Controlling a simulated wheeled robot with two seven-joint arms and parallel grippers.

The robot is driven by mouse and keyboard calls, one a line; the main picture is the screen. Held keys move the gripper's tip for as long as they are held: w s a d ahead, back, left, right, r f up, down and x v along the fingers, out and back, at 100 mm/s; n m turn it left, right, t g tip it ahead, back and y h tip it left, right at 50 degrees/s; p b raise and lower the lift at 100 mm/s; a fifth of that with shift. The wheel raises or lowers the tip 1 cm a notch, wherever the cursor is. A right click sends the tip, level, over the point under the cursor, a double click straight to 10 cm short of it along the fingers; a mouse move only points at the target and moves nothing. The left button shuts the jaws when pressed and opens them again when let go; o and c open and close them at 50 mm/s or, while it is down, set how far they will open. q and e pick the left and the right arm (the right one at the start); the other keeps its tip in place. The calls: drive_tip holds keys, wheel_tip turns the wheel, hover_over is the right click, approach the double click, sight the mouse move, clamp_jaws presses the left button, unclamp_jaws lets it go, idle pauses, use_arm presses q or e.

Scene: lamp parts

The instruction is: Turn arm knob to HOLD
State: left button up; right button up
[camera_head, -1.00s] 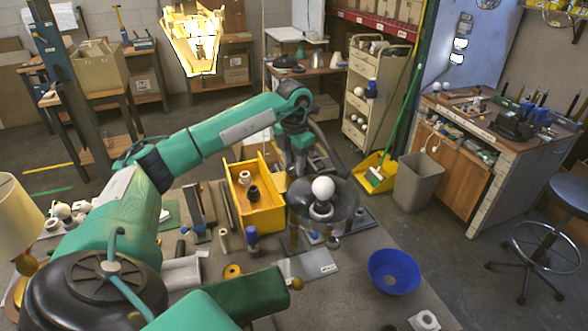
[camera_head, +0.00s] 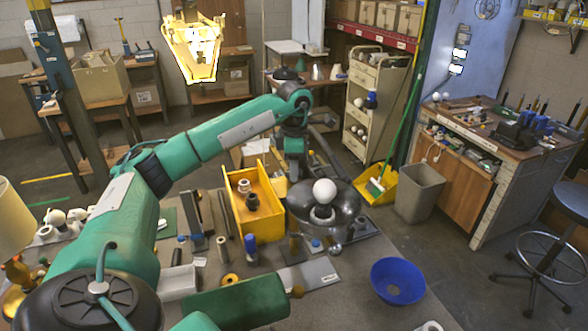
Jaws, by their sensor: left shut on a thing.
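A lamp with a dark round bowl-like head (camera_head: 346,211) and a white bulb (camera_head: 324,191) stands on the workbench near the middle of the head view. My left arm reaches in from the left and bends down behind the lamp head. My left gripper (camera_head: 293,172) points down between the lamp and the yellow bin, shut on a part at the lamp. Its fingertips and the held part are mostly hidden, and the arm knob and its HOLD mark cannot be made out. My right gripper is not in view.
A yellow bin (camera_head: 261,222) with small rings stands left of the lamp. A blue bowl (camera_head: 398,281) sits to the front right. A dark green shade (camera_head: 232,302) lies in front, and several small parts crowd the bench's left. Some bench between lamp and bowl is clear.

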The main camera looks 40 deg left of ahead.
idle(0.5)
use_arm(q)
drive_tip(key=o, duration=1)
drive_tip(key=shift+r, duration=0.1)
drive_tip(key=shift+r, duration=0.2)
wheel_tip(320, 180, up, 4)
drive_tip(key=shift+w+r+b, duration=0.1)
drive_tip(key=shift+b, duration=0.8)
drive_tip(key=shift+r+p, duration=0.7)
drive_tip(key=shift+r, duration=3.85)
